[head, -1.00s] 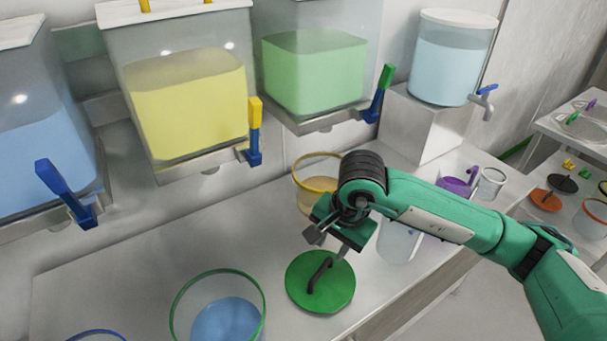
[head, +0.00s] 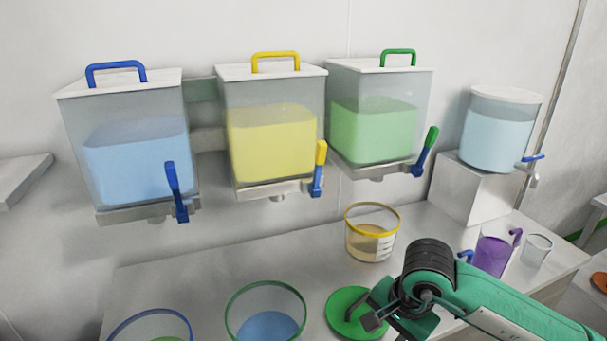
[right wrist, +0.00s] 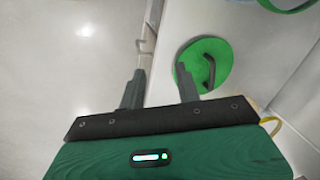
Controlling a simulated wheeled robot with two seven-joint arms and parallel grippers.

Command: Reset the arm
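My right arm, green with black joints, comes in from the lower right of the head view. Its gripper (head: 378,312) is over the table's front part, next to the green lid (head: 343,308). In the right wrist view the two fingers (right wrist: 158,90) are spread apart with nothing between them. The green lid (right wrist: 212,58) with its dark handle lies flat beyond the right finger there, beside the table's edge. Part of the lid is hidden by the gripper in the head view. My left gripper is not in view.
Blue (head: 140,160), yellow (head: 272,145) and green (head: 374,130) dispensers hang on the wall above the table. A yellow-rimmed container (head: 371,240), a green-rimmed container (head: 265,318), a purple pitcher (head: 491,256) and a clear cup (head: 537,250) stand on the table. A round water tank (head: 497,135) sits on a block.

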